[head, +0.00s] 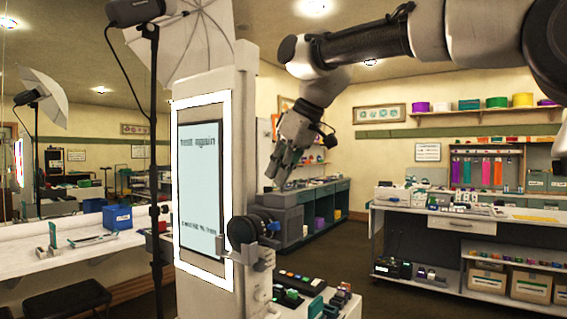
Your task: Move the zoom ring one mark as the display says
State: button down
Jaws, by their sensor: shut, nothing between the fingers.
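The display (201,180) is a pale panel in a white frame on a grey column. A dark camera lens (243,231) sits on a grey bracket at the column's lower right. The zoom ring's marks cannot be made out at this size. My gripper (277,182) is shut and empty, pointing down, above and right of the lens and apart from it.
A tray of small coloured blocks (300,284) lies below the lens. A black light stand (154,150) with a white umbrella (200,45) stands left of the column. A white workbench (470,222) is at right. Open floor (345,262) shows between.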

aim_at(269, 225)
jog(key=x, duration=0.4)
notch_tip(269, 225, down, 3)
jog(key=shift+s+d+f, duration=0.2)
jog(key=shift+d+f, duration=0.1)
jog(key=shift+f, duration=0.4)
jog(key=shift+s+d+f, duration=0.2)
jog(key=shift+f, duration=0.35)
